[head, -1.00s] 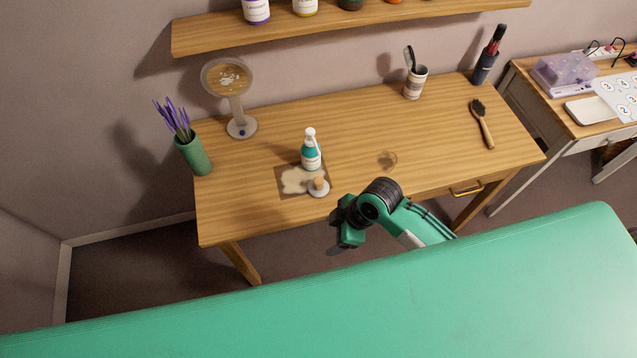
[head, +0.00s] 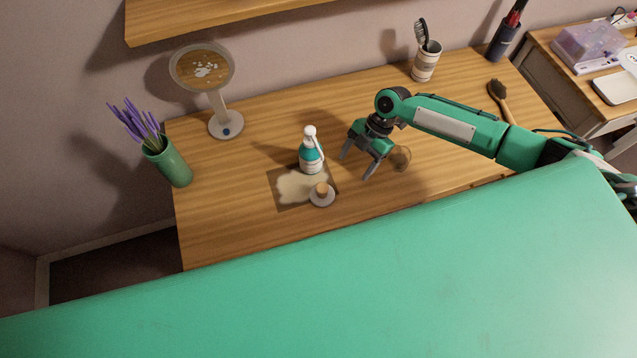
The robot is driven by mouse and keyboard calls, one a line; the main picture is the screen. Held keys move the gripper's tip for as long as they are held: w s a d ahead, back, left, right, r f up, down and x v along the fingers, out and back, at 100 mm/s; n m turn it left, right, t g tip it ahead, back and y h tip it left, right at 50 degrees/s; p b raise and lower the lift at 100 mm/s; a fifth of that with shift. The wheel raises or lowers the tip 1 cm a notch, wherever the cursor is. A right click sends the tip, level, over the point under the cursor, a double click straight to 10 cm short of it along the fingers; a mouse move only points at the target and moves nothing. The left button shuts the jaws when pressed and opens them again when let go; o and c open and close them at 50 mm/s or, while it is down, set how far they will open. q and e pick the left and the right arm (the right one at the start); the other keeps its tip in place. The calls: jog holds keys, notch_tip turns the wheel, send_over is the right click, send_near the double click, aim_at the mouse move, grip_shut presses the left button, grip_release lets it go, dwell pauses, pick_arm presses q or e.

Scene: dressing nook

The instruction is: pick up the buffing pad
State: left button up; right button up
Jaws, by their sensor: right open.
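The buffing pad (head: 322,198), a pale round disc with a small wooden knob, lies at the front right edge of a brown mat (head: 291,203) with a cream patch. My right gripper (head: 355,168) is open and empty above the desk, to the right of the pad and apart from it. Its fingers point down and to the left. A teal and white pump bottle (head: 311,158) stands behind the pad. My left gripper is not in view.
A small round brownish thing (head: 401,159) is just right of my right gripper, partly covered. A round mirror on a stand (head: 203,70) and a green vase (head: 168,165) stand left. A striped cup (head: 425,62) and a brush (head: 501,97) are at the right.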

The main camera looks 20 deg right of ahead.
aim_at(326, 185)
jog(key=s+a, duration=0.1)
jog(key=a+p, duration=0.1)
jog(key=a, duration=0.1)
jog(key=s+a+p, duration=0.1)
jog(key=a, duration=0.1)
jog(key=shift+s+a+r, duration=0.25)
jog(key=shift+s+r, duration=0.05)
jog(key=shift+s, duration=0.05)
jog(key=shift+s+a+f+p, duration=0.1)
jog(key=shift+s+a+p, duration=0.2)
jog(key=shift+a, duration=0.25)
jog(key=shift+s+a+p, duration=0.2)
jog(key=shift+a+p, duration=0.1)
jog(key=shift+a, duration=0.2)
jog(key=a, duration=0.1)
jog(key=s+a+p, duration=0.1)
jog(key=a+p, duration=0.1)
jog(key=shift+s+a+f, duration=0.35)
jog(key=shift+f, duration=0.25)
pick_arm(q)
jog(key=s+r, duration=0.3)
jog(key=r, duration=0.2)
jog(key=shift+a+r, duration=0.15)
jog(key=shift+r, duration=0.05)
pick_arm(e)
jog(key=c, duration=0.7)
